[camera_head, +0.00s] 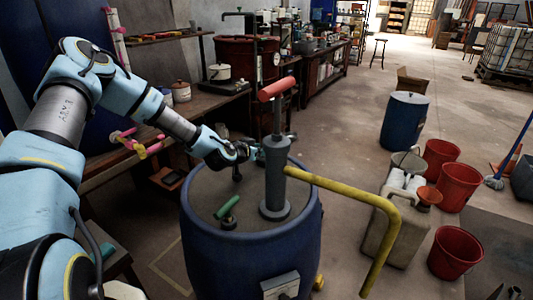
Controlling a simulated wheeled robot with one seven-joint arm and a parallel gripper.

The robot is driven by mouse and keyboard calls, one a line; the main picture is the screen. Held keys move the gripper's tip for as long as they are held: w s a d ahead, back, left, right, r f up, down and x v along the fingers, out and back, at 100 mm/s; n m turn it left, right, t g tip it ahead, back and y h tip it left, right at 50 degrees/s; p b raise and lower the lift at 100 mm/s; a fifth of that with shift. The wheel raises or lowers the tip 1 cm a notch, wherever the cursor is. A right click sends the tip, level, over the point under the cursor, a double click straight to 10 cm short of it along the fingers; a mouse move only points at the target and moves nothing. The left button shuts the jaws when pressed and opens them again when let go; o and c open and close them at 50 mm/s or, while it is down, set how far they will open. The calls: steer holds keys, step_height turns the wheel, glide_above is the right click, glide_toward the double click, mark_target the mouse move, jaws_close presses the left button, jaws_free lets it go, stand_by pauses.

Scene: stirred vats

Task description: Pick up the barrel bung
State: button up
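A blue barrel (205,250) with a grey top stands in the middle foreground. On its top, left of the pump, a small dark piece with a green grip (229,207) lies tilted. A small dark upright piece (237,173) shows farther back on the top, just below my gripper; I cannot tell which of the two is the bung. My gripper (250,149) is above the barrel's back part, close to the left side of the grey hand pump (276,170). Its fingers are small and dark here, and I cannot tell whether they are open or hold anything.
The pump's red handle (276,89) rises beside my gripper, and its yellow spout (345,190) reaches right. A workbench (190,112) runs behind my arm. Red buckets (455,252), a jerrycan (395,228) and another blue barrel (403,122) stand right. Floor beyond is mostly clear.

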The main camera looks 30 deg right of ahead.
steer(key=shift+p+x, duration=0.6)
steer(key=shift+x, duration=1.25)
steer(key=shift+w+a+f, duration=0.1)
steer(key=shift+f, duration=0.05)
jaws_close()
